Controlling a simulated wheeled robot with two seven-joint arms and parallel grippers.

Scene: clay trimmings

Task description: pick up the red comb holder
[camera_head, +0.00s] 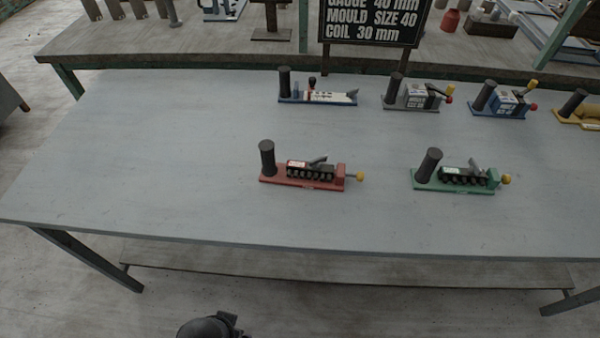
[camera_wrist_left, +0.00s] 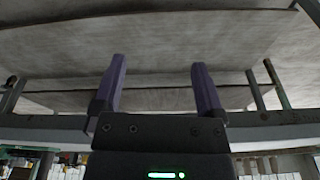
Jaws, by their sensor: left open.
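The red comb holder (camera_head: 302,182) lies on the grey table, left of the middle of its near row in the head view. It has a red base, an upright black cylinder at its left end, a dark toothed block in the middle and a yellow knob at its right end. My left gripper (camera_wrist_left: 158,85) shows in the left wrist view with its two purple fingers apart and nothing between them. The comb holder is not seen in that view. A dark part of my own arm shows at the bottom of the head view, well apart from the holder. My right gripper is not in view.
A similar green holder (camera_head: 455,180) stands to the right of the red one. Behind are a blue-and-white holder (camera_head: 318,97), a grey one (camera_head: 410,101), a blue one (camera_head: 500,104) and a yellow one (camera_head: 580,113). The grey table (camera_head: 150,150) is clear on the left and in front.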

